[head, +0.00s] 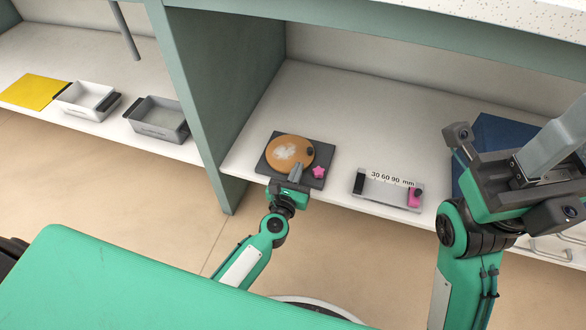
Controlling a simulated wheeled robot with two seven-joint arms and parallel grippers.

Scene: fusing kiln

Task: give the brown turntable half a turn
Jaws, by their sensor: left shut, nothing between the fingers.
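The brown turntable (278,157) is a round disc with a pale patch in its middle and a dark knob (309,152) near its right edge. It sits on a dark square base (323,157) on the white shelf. A pink star (319,172) lies on the base's front right corner. My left gripper (297,168) is shut and empty, with its fingertips over the disc's front edge; I cannot tell whether they touch it. My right gripper (566,120) is large and close at the right; its fingertips are not clearly seen.
A clear gauge block marked "30 60 90 mm" (378,187) with a pink piece stands right of the turntable. A blue panel (492,133) is partly behind my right gripper. A green divider (215,90) separates the left bay, with grey tray (157,118), white tray (87,98) and yellow sheet (34,91).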

